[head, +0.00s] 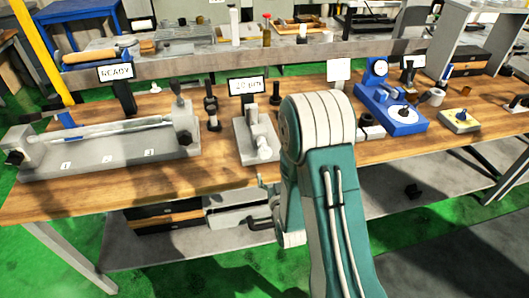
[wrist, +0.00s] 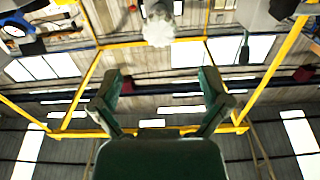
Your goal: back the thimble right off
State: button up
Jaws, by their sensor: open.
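A grey bench fixture (head: 255,130) stands mid-table under a small display sign (head: 246,86). At its front is a pale rounded knob, which looks like the thimble (head: 264,152). In the wrist view a pale ridged knob, likely the same thimble (wrist: 158,28), shows at the top centre, beyond the fingertips. My gripper (wrist: 160,85) is open, with its two green fingers spread and nothing between them. In the head view my gripper (head: 264,205) is partly hidden by my arm, in front of the table edge and below the fixture. It is apart from the knob.
A long grey fixture marked with numbers (head: 110,150) lies at left by a READY sign (head: 115,72). Dark posts (head: 211,108) stand close left of the fixture. A lower shelf (head: 150,252) runs underneath.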

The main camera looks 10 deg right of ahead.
aim_at(266, 155)
jog(key=w, duration=1)
jog(key=c, duration=1.2)
